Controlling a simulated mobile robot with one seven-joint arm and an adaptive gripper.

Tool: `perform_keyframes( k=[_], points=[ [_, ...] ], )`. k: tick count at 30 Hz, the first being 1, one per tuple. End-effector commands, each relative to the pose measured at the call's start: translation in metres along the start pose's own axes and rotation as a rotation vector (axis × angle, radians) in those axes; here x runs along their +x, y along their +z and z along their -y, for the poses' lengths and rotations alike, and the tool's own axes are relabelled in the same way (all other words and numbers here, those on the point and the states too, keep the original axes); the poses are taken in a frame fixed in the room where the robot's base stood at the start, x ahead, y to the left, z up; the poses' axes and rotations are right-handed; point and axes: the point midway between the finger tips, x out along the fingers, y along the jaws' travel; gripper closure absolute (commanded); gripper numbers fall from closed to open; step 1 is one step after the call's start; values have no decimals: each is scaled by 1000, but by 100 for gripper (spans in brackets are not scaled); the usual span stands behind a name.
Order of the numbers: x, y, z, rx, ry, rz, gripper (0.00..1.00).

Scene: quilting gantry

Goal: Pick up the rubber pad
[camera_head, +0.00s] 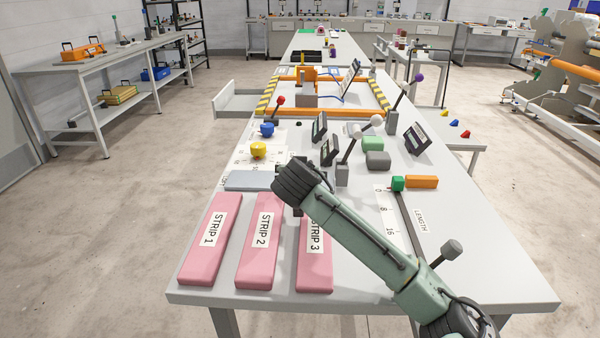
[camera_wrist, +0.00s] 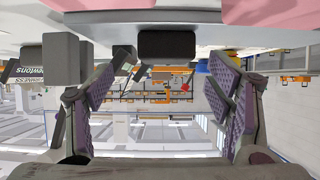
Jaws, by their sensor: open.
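A dark block (camera_wrist: 167,44) lies ahead between my fingers in the wrist view, against the pale table surface. It may be the rubber pad, but I cannot tell for sure.
Pink blocks strip 1 (camera_head: 209,240), strip 2 (camera_head: 260,241) and strip 3 (camera_head: 314,263) line the table's near left. A blue-grey plate (camera_head: 248,180) lies behind them.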

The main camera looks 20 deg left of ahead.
Motion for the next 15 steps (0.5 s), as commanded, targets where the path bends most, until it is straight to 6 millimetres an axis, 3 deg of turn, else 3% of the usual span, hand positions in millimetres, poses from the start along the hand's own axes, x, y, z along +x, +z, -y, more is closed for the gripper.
perform_keyframes(
  k=[4, 9, 15],
  points=[
    [20, -8, 5, -4, 3, 0, 27],
    [41, -5, 6, -2, 1, 0, 27],
    [46, -4, 7, -1, -1, -2, 27]
  ],
)
